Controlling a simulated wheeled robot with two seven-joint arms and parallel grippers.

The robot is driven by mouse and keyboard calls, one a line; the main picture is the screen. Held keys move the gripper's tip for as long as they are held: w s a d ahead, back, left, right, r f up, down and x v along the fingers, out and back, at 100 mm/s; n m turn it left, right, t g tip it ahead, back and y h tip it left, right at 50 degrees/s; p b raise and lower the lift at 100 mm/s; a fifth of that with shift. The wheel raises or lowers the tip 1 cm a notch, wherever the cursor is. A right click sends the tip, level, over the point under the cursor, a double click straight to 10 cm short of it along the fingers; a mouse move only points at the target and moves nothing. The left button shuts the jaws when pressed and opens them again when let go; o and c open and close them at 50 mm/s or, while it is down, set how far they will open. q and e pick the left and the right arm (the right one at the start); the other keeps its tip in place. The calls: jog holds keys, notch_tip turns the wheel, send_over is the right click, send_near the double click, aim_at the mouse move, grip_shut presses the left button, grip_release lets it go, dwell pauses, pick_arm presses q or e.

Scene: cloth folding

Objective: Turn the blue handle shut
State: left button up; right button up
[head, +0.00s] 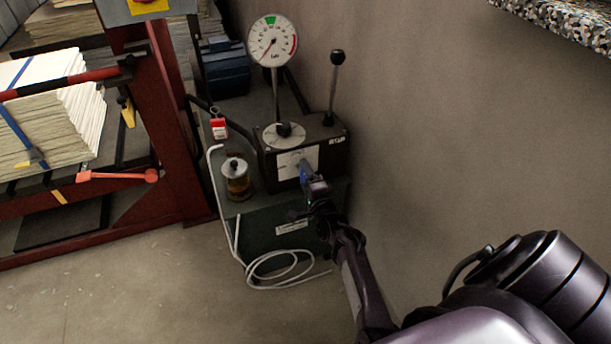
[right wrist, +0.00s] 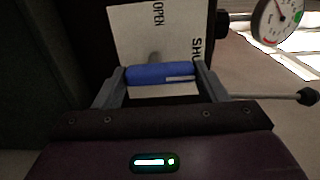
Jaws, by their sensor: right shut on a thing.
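The blue handle (right wrist: 160,75) lies between the two fingers of my right gripper (right wrist: 160,78) in the right wrist view. The fingers are shut on it, one at each end. Behind it is a white plate (right wrist: 130,30) with the words OPEN and, partly hidden, SHUT. In the head view the blue handle (head: 304,175) shows only as a small patch on the front of the dark valve box (head: 335,148), with my right gripper (head: 314,185) at it. My left gripper is not in view.
A round gauge (head: 272,40) and a black-knobbed lever (head: 337,80) rise from the box. An amber jar (head: 237,180) stands left of it. A white hose (head: 270,272) coils on the floor. A red press frame (head: 165,120) holding stacked sheets stands left; a bare wall is right.

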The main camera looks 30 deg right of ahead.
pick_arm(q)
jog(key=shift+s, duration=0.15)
pick_arm(e)
jog(key=o, duration=1)
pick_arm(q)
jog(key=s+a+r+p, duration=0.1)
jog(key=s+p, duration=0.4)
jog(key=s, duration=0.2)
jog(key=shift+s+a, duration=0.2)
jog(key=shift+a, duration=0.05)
pick_arm(e)
jog(key=v, duration=0.7)
jog(key=shift+s, duration=0.4)
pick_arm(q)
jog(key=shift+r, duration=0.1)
pick_arm(e)
jog(key=shift+a, duration=0.1)
